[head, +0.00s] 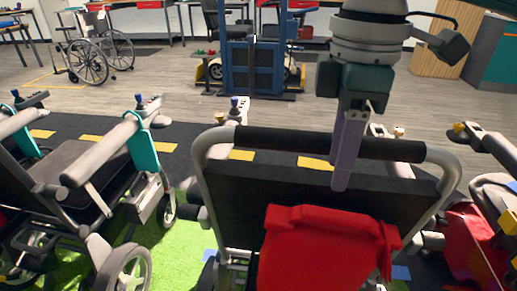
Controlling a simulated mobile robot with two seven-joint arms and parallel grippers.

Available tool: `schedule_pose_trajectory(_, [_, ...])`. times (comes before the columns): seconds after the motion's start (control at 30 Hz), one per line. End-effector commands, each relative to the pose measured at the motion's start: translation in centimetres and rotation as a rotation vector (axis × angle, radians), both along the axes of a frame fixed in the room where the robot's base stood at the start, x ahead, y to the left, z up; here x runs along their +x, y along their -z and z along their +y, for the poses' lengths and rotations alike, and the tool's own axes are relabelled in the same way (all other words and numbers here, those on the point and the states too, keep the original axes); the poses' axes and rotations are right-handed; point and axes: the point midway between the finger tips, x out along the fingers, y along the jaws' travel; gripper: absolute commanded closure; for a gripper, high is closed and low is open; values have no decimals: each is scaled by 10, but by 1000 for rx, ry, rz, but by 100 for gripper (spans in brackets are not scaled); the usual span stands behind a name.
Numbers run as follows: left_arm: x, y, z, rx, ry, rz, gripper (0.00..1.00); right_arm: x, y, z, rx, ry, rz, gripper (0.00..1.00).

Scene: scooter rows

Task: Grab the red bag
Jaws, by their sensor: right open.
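The red bag (325,250) hangs on the rear of the middle wheelchair (250,190), in the lower middle of the head view. Its lower part is cut off by the picture's edge. My right gripper (342,186) comes down from the top, fingers pointing downward, in front of the chair's black top bar and backrest. Its jaws are open, though seen nearly edge-on, and hold nothing. The fingertips show a little above the bag's top right part in the picture. I cannot tell the depth gap between them. My left gripper is not in view.
A similar chair (110,170) with teal armrest parts stands at left. Another, with a red part (475,255), stands close at right. Behind are a blue frame (252,68), a manual wheelchair (90,50) and desks. Open grey floor (170,85) lies between.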

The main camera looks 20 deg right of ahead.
Motion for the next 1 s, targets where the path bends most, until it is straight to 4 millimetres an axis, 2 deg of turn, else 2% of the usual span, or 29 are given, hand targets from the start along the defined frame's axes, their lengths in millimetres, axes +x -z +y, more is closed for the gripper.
schedule_pose_trajectory(0.4, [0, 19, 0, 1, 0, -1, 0, -1, 71, 0, -2, -2, 1, 57])
schedule_pose_trajectory(0.53, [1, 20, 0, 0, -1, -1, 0, 0, 78, 0, -1, -2, 0, 57])
schedule_pose_trajectory(0.73, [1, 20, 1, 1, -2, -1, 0, 0, 78, 0, -1, -2, -2, 57])
schedule_pose_trajectory(0.77, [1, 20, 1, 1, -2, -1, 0, 0, 78, 0, -1, -2, -2, 59])
schedule_pose_trajectory(1.0, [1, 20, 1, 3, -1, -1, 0, 0, 78, 0, -1, -2, -1, 86])
